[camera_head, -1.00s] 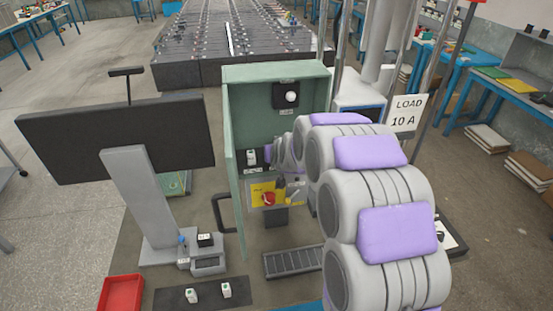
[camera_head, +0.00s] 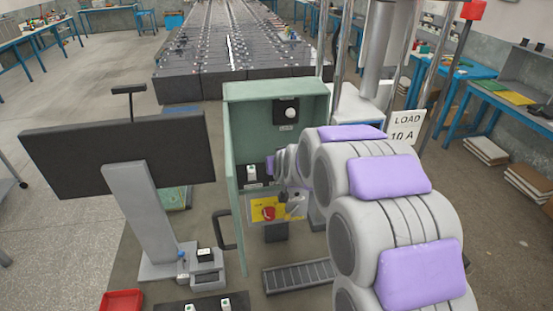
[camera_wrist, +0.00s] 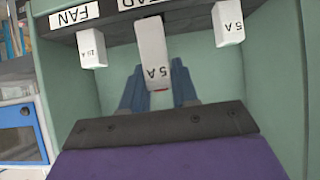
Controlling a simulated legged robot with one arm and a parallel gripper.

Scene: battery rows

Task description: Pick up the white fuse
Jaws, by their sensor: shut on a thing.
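In the wrist view a white fuse (camera_wrist: 152,50) marked 5 A, upside down in the picture, sits between the two blue fingers of my gripper (camera_wrist: 159,75). The gripper is shut on it. The fuse's upper end meets the dark strip under a partly hidden label, and I cannot tell whether it is still seated. Another white fuse (camera_wrist: 92,48) hangs under the FAN label at left, and one marked 5 A (camera_wrist: 227,23) is at right. In the head view my arm hides most of the gripper inside the green cabinet (camera_head: 275,91); one white fuse (camera_head: 251,172) shows there.
The cabinet walls stand close around my gripper. A yellow plate with a red knob (camera_head: 268,213) is low in the cabinet. A dark monitor (camera_head: 120,155) stands at left. White blocks (camera_head: 225,303) and a red tray (camera_head: 122,301) are in front. A LOAD 10 A sign (camera_head: 405,130) is at right.

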